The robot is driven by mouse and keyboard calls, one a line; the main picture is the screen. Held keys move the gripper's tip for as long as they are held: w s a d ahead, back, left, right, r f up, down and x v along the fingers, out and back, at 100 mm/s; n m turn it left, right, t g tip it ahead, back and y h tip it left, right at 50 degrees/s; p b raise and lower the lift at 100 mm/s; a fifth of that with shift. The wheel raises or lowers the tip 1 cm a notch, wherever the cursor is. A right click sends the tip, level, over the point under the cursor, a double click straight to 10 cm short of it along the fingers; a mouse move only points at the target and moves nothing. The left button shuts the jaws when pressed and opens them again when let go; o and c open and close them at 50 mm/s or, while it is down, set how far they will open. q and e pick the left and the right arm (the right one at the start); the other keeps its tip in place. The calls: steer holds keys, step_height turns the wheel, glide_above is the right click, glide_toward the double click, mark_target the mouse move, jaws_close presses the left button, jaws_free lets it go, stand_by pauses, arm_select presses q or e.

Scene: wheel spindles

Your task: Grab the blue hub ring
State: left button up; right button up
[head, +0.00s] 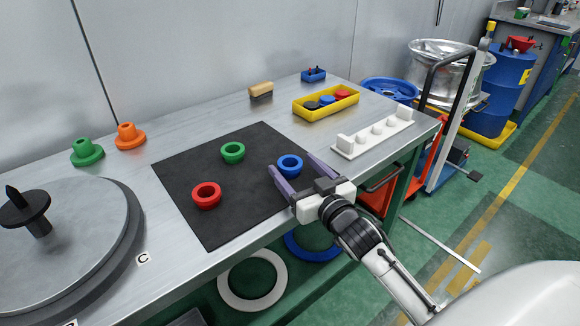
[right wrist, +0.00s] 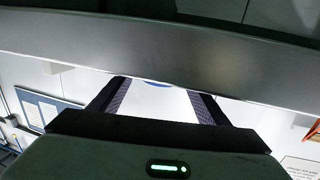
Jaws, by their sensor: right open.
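The blue hub ring (head: 290,161) lies on the black mat (head: 225,205) on the workbench, near the mat's right side. My right gripper (head: 291,165) is open, with its two purple-grey fingers reaching in from the lower right. In the head view the ring appears between the fingertips; I cannot tell whether they touch it or how high they are. In the right wrist view, both fingers (right wrist: 160,98) are spread, and a thin blue sliver, likely the ring, shows between them. My left gripper is not in view.
A green ring (head: 232,150) and a red ring (head: 206,192) lie on the mat. A white pegged rack (head: 374,143) and a yellow tray (head: 327,109) stand right and behind. Green and orange hubs (head: 130,138) and a round turntable (head: 80,235) are left.

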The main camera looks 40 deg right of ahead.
steer(key=c, duration=1.1)
steer(key=shift+r, duration=0.1)
